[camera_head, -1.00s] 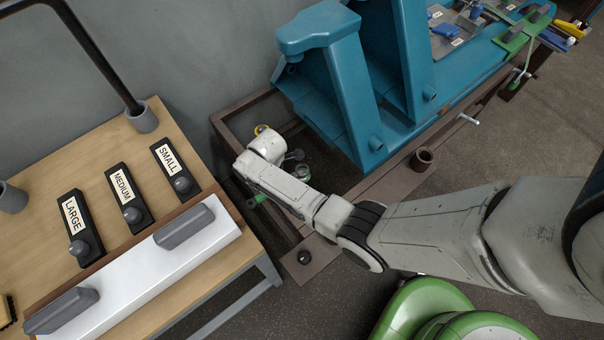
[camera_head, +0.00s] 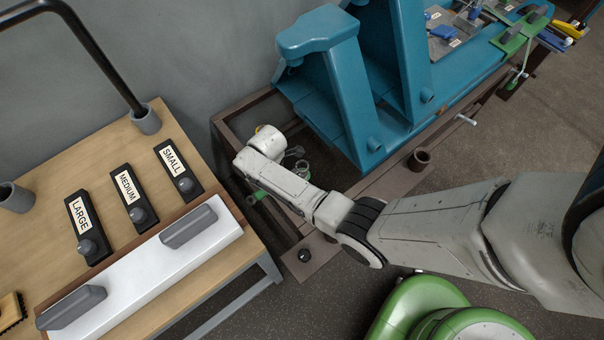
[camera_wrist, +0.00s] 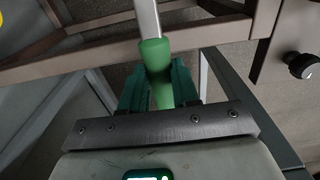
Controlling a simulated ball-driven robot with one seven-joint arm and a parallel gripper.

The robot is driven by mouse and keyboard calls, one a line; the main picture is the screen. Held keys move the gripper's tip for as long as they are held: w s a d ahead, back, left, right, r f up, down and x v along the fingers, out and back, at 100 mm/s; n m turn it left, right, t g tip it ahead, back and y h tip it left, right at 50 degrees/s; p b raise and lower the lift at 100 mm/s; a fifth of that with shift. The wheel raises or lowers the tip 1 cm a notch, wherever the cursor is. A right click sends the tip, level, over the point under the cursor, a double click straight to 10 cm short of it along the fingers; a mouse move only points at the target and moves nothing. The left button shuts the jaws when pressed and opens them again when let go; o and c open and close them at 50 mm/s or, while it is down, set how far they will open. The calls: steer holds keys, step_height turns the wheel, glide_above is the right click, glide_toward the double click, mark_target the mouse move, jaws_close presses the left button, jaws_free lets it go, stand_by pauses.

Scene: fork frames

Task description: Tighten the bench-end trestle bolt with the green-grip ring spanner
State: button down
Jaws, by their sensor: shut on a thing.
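My gripper (camera_wrist: 157,88) is shut on the green grip (camera_wrist: 155,58) of the spanner in the wrist view. The spanner's bare metal shank (camera_wrist: 147,18) runs up out of that view, so its ring end is hidden there. In the head view my wrist hides the fingers, and a bit of green grip (camera_head: 258,196) shows beside it, low within the brown frame (camera_head: 228,134). A dark round knob or bolt head (camera_head: 304,256) sits on a brown plate at the frame's near end; it also shows in the wrist view (camera_wrist: 302,66). I cannot tell whether it is the trestle bolt.
A wooden bench (camera_head: 60,165) with holders labelled LARGE, MEDIUM and SMALL stands at left, close to the frame. A blue trestle-like structure (camera_head: 335,90) rises over the frame. Open floor lies at right.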

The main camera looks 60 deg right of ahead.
steer(key=shift+r+p, duration=1.8)
steer(key=shift+r, duration=0.2)
steer(key=shift+f, duration=0.1)
